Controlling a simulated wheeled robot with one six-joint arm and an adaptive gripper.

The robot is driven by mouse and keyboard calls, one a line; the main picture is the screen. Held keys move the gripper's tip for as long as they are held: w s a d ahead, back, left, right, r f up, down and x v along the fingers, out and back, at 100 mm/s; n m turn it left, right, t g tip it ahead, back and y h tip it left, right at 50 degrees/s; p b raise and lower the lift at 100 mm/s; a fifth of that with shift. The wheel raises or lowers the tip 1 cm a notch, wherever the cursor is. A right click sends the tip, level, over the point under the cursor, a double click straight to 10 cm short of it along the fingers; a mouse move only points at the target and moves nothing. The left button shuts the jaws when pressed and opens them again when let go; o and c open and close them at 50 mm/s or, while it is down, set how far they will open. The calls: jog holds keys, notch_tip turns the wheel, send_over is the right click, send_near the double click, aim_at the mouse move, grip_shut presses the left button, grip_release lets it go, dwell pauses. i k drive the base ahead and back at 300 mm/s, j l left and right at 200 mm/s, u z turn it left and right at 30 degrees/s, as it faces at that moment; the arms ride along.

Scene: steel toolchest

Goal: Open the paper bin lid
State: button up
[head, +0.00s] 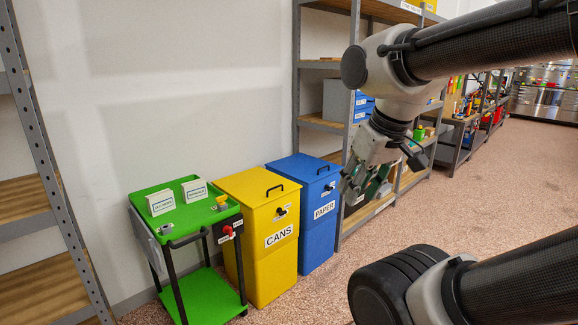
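The blue paper bin (317,240) stands against the wall, with a white PAPER label on its front. Its lid (300,168) lies flat and closed, with a black bar handle (326,169) on top. A small black knob (328,188) sits on the upper front beside a small label. My gripper (363,194) hangs to the right of the bin's upper front, pointing down. Its dark green-padded fingers look apart, with nothing between them. It appears clear of the bin, though depth is hard to judge from this one view.
A yellow CANS bin (262,235) stands directly left of the paper bin. A green cart (205,215) with small boxes is further left. A grey shelf rack (352,130) rises behind and right of the bin. Speckled floor (300,300) in front is open.

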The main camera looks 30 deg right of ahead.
aim_at(308, 169)
jog(key=i+l, duration=0.4)
jog(key=i, duration=0.15)
jog(key=i+l, duration=0.35)
jog(key=i, duration=0.2)
jog(key=i+l, duration=0.4)
jog(key=i, duration=0.15)
jog(key=i+l, duration=0.35)
jog(key=i, duration=0.25)
